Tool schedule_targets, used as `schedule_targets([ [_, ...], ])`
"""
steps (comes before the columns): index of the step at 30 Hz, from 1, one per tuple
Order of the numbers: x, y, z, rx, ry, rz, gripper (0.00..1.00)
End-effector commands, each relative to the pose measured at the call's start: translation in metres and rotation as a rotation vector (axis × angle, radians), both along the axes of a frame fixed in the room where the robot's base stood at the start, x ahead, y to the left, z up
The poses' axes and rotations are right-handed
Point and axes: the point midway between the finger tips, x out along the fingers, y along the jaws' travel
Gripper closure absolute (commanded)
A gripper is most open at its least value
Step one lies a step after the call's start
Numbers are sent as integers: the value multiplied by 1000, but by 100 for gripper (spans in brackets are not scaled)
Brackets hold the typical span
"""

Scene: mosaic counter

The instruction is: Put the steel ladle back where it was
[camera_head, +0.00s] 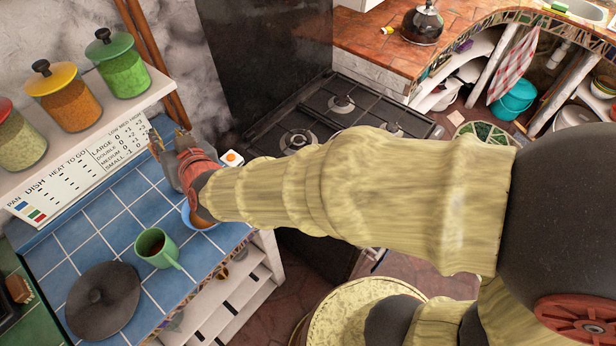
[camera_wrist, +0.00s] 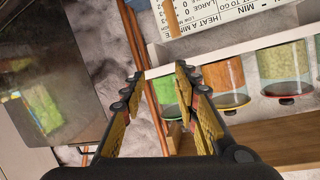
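I cannot make out the steel ladle in either view. My gripper (camera_head: 168,140) is over the far end of the blue-tiled counter (camera_head: 77,233), close to the wall and the shelf end. In the wrist view, its two fingers (camera_wrist: 159,72) stand apart with a gap between them, and I see nothing held there. A narrow brownish strip (camera_wrist: 170,20) shows just beyond the fingertips; I cannot tell what it is. My arm hides part of the counter and of a blue bowl (camera_head: 197,218) beneath it.
A white shelf (camera_head: 90,127) holds jars with red, yellow and green lids; a printed sign (camera_head: 75,180) hangs under it. Copper pipes (camera_head: 150,40) run beside it. A green mug (camera_head: 157,248) and dark lid (camera_head: 102,300) rest on the counter. The stove (camera_head: 320,108) stands beyond my arm.

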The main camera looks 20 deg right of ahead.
Motion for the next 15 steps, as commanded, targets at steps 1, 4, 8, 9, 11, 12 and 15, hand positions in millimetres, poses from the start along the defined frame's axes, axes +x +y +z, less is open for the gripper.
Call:
schedule_targets([
  [1,-2,-24,14,1,33,13,69],
  [4,-19,-64,25,-28,122,49,69],
  [8,-56,-126,29,-96,249,58,69],
  [9,-71,-147,28,-123,293,50,69],
  [11,-96,-180,25,-164,359,28,69],
  [12,-113,-201,22,-192,405,8,69],
  [15,-157,-249,15,-253,514,-55,69],
])
